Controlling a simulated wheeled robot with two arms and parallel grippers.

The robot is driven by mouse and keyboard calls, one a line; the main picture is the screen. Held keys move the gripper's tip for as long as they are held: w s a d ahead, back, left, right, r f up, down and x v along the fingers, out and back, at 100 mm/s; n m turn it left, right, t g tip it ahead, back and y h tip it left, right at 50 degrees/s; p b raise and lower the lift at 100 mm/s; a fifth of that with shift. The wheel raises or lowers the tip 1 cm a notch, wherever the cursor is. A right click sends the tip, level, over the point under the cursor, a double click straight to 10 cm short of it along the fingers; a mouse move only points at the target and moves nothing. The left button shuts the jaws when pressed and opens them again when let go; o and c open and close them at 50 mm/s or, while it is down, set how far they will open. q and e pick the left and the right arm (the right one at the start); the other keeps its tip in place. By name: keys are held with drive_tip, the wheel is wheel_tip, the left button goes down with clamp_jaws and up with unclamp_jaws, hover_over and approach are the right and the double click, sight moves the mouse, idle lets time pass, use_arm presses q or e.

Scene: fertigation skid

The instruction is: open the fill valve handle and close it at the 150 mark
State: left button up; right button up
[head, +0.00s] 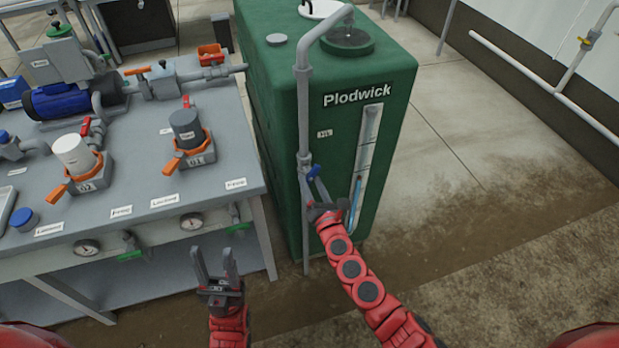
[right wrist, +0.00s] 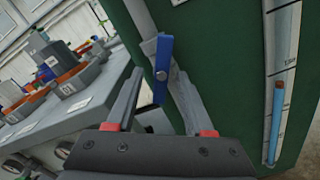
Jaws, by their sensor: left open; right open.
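The fill valve handle (head: 313,173) is a blue lever on the grey standpipe (head: 303,115) in front of the green Plodwick tank (head: 275,90). In the right wrist view the blue handle (right wrist: 163,58) stands nearly upright in the picture. My right gripper (head: 322,197) is open at the handle. In its wrist view the two fingers (right wrist: 160,90) lie on either side of the handle, with gaps; I see no grip. The tank's level gauge (head: 366,145) holds a blue column in its lower part; its marks are too small to read surely. My left gripper (head: 217,268) is open and empty.
A grey bench (head: 140,195) stands left of the tank, carrying a blue pump (head: 60,98) and canisters with orange handles (head: 187,130). Dial gauges (head: 191,221) and green valves line its front. The floor right of the tank is clear.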

drive_tip(key=shift+x, duration=1.2)
clamp_jaws()
